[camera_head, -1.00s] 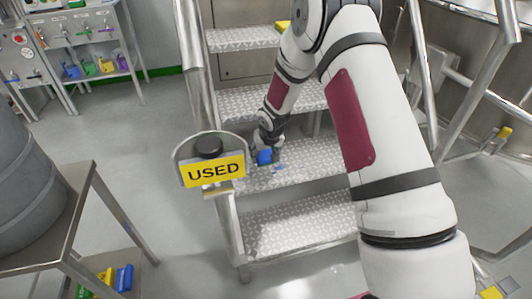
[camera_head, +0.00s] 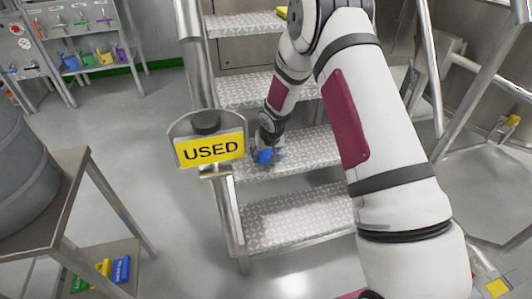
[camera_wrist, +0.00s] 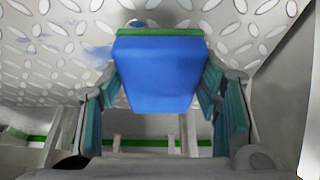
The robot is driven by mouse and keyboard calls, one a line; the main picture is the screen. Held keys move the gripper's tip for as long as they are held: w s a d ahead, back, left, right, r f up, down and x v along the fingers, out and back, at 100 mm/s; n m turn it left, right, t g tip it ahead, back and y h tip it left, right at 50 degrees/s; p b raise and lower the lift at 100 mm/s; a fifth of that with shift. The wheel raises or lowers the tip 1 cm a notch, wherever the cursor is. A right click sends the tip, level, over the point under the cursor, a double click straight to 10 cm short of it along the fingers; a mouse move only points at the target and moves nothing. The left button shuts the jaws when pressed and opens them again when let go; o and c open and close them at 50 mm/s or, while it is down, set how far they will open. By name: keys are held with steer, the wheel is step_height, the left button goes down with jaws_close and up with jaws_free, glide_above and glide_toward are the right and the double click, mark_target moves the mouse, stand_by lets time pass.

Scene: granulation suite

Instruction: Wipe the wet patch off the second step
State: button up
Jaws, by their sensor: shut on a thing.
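A blue wiping pad (camera_head: 264,156) is held by my gripper (camera_head: 267,140) at the left part of the second step from the bottom (camera_head: 312,147). In the wrist view the blue pad (camera_wrist: 160,75) has a green far edge and sits between the teal-lined fingers, shut on it. Pale blue wet marks (camera_wrist: 40,45) show on the patterned metal beyond the pad, at the upper left. In the head view a small bluish trace of the wet patch (camera_head: 281,154) lies just right of the pad. The pad hides the surface under it, and contact cannot be told.
A yellow "USED" sign (camera_head: 210,149) stands on the left handrail post, close to my gripper. The bottom step (camera_head: 300,222) is clear. A metal stand (camera_head: 70,190) with a grey drum is at left. A steel handrail (camera_head: 432,80) runs at right.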

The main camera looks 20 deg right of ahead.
mark_target(297, 154)
steer(key=shift+f+b, duration=0.75)
steer(key=shift+f, duration=0.2)
stand_by(0.5)
steer(key=shift+d+r+p, duration=0.15)
steer(key=shift+d+p, duration=0.3)
steer(key=shift+d, duration=1)
steer(key=shift+s+d+f+p, duration=0.1)
steer(key=shift+d+p, duration=0.15)
steer(key=shift+d, duration=1)
steer(key=shift+d+f+p, duration=0.15)
steer(key=shift+d+p, duration=0.15)
steer(key=shift+d, duration=0.95)
steer(key=shift+s+d+f+p, duration=0.1)
steer(key=shift+d+p, duration=0.15)
steer(key=shift+d, duration=1)
steer(key=shift+d+r+p, duration=0.15)
steer(key=shift+d+p, duration=0.7)
steer(key=shift+d, duration=2.1)
steer(key=shift+w+a, duration=0.1)
steer(key=shift+a, duration=0.05)
steer(key=shift+a+r+b, duration=0.2)
steer(key=shift+a+b, duration=0.3)
steer(key=shift+a, duration=1.15)
steer(key=shift+a+f+b, duration=0.15)
steer(key=shift+a+b, duration=1.5)
steer(key=shift+a, duration=3.2)
